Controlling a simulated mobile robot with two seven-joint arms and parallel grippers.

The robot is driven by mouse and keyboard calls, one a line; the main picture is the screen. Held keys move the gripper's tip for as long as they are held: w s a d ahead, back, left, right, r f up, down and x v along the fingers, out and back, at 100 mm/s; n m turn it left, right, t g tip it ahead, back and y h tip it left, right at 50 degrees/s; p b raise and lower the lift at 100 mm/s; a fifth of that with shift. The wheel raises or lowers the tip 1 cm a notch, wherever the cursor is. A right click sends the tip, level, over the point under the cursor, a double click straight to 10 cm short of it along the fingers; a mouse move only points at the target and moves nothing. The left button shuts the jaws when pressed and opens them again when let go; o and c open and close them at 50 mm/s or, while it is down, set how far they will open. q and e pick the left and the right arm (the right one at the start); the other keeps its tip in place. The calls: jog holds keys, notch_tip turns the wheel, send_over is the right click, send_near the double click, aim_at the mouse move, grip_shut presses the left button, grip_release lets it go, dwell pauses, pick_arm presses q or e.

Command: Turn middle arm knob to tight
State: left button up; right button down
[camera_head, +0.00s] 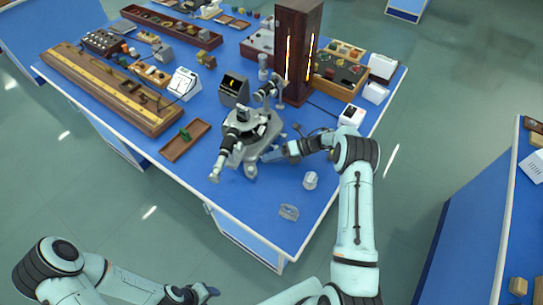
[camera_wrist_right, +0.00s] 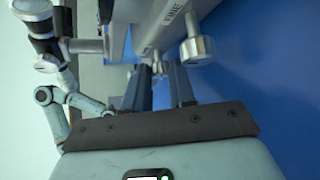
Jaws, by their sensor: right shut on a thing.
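The grey spectrometer (camera_head: 246,136) stands on the blue bench, with its dark and silver telescope tube toward the front left. My right gripper (camera_head: 268,156) reaches in from the right, low beside the instrument's base. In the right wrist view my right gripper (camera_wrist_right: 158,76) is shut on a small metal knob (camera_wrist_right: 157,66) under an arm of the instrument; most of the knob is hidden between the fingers. A larger silver knob (camera_wrist_right: 198,48) sits just to the right, by the lettering "FINE". My left gripper (camera_head: 207,292) is off the bench at the bottom; its jaw opening is unclear.
A small clear block (camera_head: 289,212) and a small pale cylinder (camera_head: 310,180) stand near my right arm. A brown tray (camera_head: 185,140) lies to the left. A dark lamp box (camera_head: 234,89) and a tall brown housing (camera_head: 298,50) stand behind. The front right bench corner is mostly clear.

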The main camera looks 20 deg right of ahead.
jog(key=shift+w+d+f+m+y, duration=0.1)
jog(key=shift+m+y, duration=0.3)
jog(key=shift+y, duration=0.2)
jog(key=c, duration=0.9)
grip_release()
jog(key=shift+c, duration=0.2)
jog(key=b+v, duration=0.1)
jog(key=v, duration=0.7)
jog(key=shift+d+f, duration=0.1)
jog(key=shift+d, duration=0.2)
pick_arm(q)
jog(key=shift+s+f, duration=0.55)
jog(key=shift+s, duration=0.1)
pick_arm(e)
jog(key=shift+v, duration=2.45)
jog(key=shift+a, duration=0.1)
pick_arm(q)
jog(key=shift+s, duration=0.1)
